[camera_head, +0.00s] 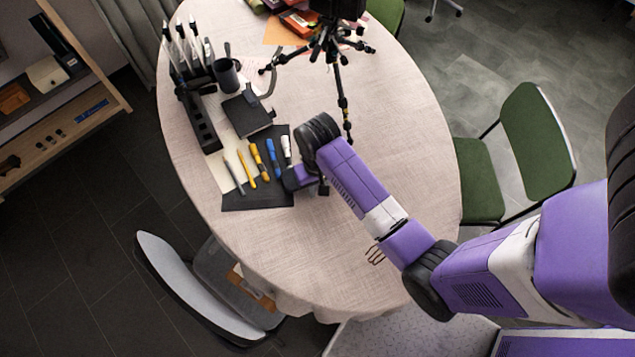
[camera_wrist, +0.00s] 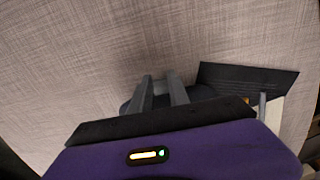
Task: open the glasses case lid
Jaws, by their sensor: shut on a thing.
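My gripper (camera_wrist: 161,84) is over the table beside the right edge of the black mat, and its two grey fingers show in the wrist view. The fingers are shut on a dark rounded thing, which I take to be the glasses case (camera_wrist: 197,93). Most of the case is hidden behind the fingers and the gripper body, so I cannot tell how far its lid is raised. In the head view my gripper (camera_head: 300,180) covers the place where the case lies.
The black mat (camera_head: 262,196) holds several pens and markers and also shows in the wrist view (camera_wrist: 250,78). A tripod (camera_head: 330,40), a dark mug (camera_head: 227,75) and a pen rack (camera_head: 196,118) stand on the round table (camera_head: 400,110). Its right side is clear.

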